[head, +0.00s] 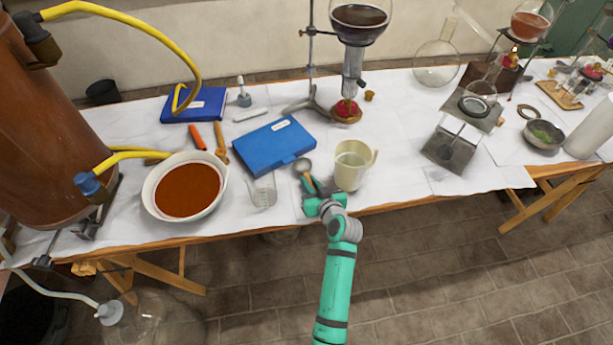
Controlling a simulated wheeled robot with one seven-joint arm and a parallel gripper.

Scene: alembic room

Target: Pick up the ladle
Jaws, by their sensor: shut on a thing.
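The ladle (302,165) shows its small round grey bowl just beyond my gripper, between the blue case and the cream jug. Its handle runs down toward my gripper (312,188) and is mostly hidden by it. My gripper is at the front edge of the white-covered table, shut on the ladle. I cannot tell whether the ladle touches the cloth or is held just above it.
A cream jug (349,172) stands close to the right of my gripper. A clear glass beaker (262,190) and a blue case (273,146) are to the left. A white bowl of red-brown liquid (151,200) sits further left. White cloth (400,170) is bare right of the jug.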

